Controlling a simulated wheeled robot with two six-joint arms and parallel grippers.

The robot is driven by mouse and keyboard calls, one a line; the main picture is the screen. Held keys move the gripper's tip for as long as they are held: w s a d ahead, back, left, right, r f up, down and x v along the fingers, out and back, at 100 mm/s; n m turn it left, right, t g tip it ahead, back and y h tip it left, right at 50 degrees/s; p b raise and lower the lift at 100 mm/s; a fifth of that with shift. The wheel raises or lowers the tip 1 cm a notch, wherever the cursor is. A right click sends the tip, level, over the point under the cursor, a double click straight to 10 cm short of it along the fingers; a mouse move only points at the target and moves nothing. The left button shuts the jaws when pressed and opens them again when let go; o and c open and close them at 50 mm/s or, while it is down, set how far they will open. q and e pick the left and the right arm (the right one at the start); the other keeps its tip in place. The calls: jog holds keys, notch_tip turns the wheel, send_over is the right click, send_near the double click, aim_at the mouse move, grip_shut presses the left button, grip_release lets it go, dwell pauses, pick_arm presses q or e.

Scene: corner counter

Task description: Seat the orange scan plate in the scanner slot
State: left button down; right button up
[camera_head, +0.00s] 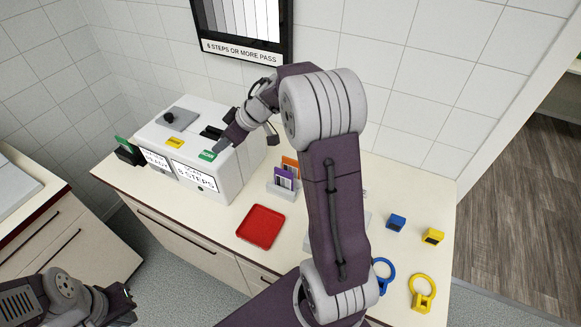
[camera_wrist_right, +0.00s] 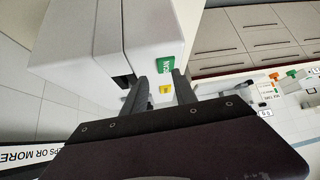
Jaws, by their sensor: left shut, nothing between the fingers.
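The orange scan plate (camera_head: 290,162) stands in a small pale rack (camera_head: 281,190) on the counter, behind a purple plate (camera_head: 284,178). The scanner is a white box (camera_head: 230,174) left of the rack, with dark openings (camera_head: 212,132) on its top and a green label (camera_head: 207,155). My right gripper (camera_head: 226,143) is at the scanner's top, close to that label. In the wrist view my right gripper's fingers (camera_wrist_right: 158,92) are apart, with the green SCAN label (camera_wrist_right: 167,54) just beyond; I see no plate between them. My left gripper (camera_head: 127,303) is shut and empty, low at the left.
A red tray (camera_head: 261,227) lies in front of the rack. Blue (camera_head: 396,222) and yellow (camera_head: 432,237) blocks and blue (camera_head: 383,276) and yellow (camera_head: 422,292) rings lie at right. A dark holder (camera_head: 126,152) stands left of the scanner. My right arm hides part of the counter.

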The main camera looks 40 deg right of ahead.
jog(key=s+d+f+g+h, duration=0.1)
jog(key=s+d+f, duration=0.15)
jog(key=d, duration=0.45)
jog(key=s+d+f+g+h, duration=0.1)
jog(key=s+d+f+g, duration=0.15)
jog(key=d, duration=0.55)
jog(key=m+p, duration=0.1)
jog(key=m, duration=0.1)
send_near(291, 159)
jog(key=f, duration=0.1)
jog(key=shift+a+f+t+h, duration=0.25)
jog(key=shift+f+t+h, duration=0.05)
jog(key=shift+f+t, duration=0.1)
jog(key=x, duration=0.2)
jog(key=shift+w+a+f, duration=0.1)
jog(key=shift+a+f, duration=0.05)
jog(key=shift+f, duration=0.15)
jog(key=p+x, duration=0.1)
jog(key=x, duration=0.4)
jog(key=shift+a+f, duration=0.1)
jog(key=shift+w+f, duration=0.15)
jog(key=shift+f, duration=0.2)
jog(key=shift+r, duration=0.1)
grip_shut()
